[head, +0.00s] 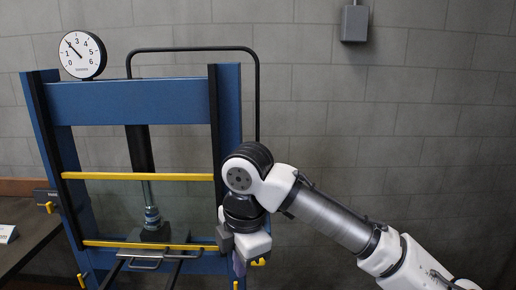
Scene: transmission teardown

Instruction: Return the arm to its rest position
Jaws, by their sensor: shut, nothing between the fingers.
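My arm reaches in from the lower right, white and grey with black joints. My gripper (239,265) points down at the arm's end, in front of the right post of the blue press. It is small and partly hidden by the wrist above it. It is shut, and I see nothing held in it.
A blue press frame (130,101) with yellow bars and a round dial gauge (83,55) stands at left. A dark table (25,240) is at the left edge. A grey box (355,23) hangs on the block wall. The space above my arm at right is free.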

